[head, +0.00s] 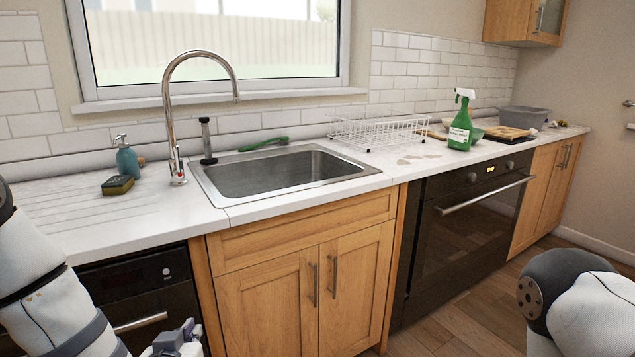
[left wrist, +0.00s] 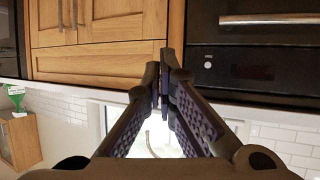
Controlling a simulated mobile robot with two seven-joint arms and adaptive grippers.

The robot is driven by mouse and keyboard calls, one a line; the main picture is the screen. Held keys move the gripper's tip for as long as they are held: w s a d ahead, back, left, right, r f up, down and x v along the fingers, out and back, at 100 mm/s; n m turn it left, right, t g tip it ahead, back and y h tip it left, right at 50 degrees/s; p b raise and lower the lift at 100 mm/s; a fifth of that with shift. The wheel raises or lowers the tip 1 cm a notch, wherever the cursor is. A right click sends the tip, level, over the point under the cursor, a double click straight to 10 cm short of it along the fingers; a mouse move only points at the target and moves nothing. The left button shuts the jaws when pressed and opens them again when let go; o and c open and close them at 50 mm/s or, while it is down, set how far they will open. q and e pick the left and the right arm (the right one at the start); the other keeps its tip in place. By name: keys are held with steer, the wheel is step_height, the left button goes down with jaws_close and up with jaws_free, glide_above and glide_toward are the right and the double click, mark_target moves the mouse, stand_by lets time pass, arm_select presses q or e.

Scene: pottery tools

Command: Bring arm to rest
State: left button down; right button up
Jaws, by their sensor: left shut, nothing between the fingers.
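My left arm comes in at the lower left of the head view, in front of the dark appliance under the counter. My left gripper (head: 178,340) shows at the bottom edge, below counter height, partly cut off by the frame. In the left wrist view, its two fingers (left wrist: 160,85) meet at the tips, shut and empty. That view is upside down, with the wooden cabinet doors (left wrist: 98,30) beyond the fingers. Part of my right arm shows at the lower right of the head view, but its gripper is out of frame.
The sink (head: 280,172) is set in the white counter (head: 90,222) above the cabinet (head: 300,280). A soap bottle (head: 127,160), sponge (head: 117,185), dish rack (head: 375,132) and green spray bottle (head: 461,125) stand on the counter. The oven (head: 450,240) is right of the cabinet.

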arm_select(q)
steer(key=s+d+f+m+g+h, duration=0.15)
steer(key=s+f+g, duration=0.35)
steer(key=s+f, duration=0.65)
steer(key=s+f+g, duration=0.2)
steer(key=s+g, duration=0.1)
steer(key=s, duration=0.6)
steer(key=s+a+f+g, duration=0.1)
steer(key=s+f+g, duration=0.1)
steer(key=s, duration=0.7)
steer(key=s+f+g, duration=0.2)
steer(key=s+g, duration=0.2)
steer(key=s, duration=0.5)
steer(key=shift+s+a+g, duration=0.25)
steer(key=shift+s+g, duration=0.05)
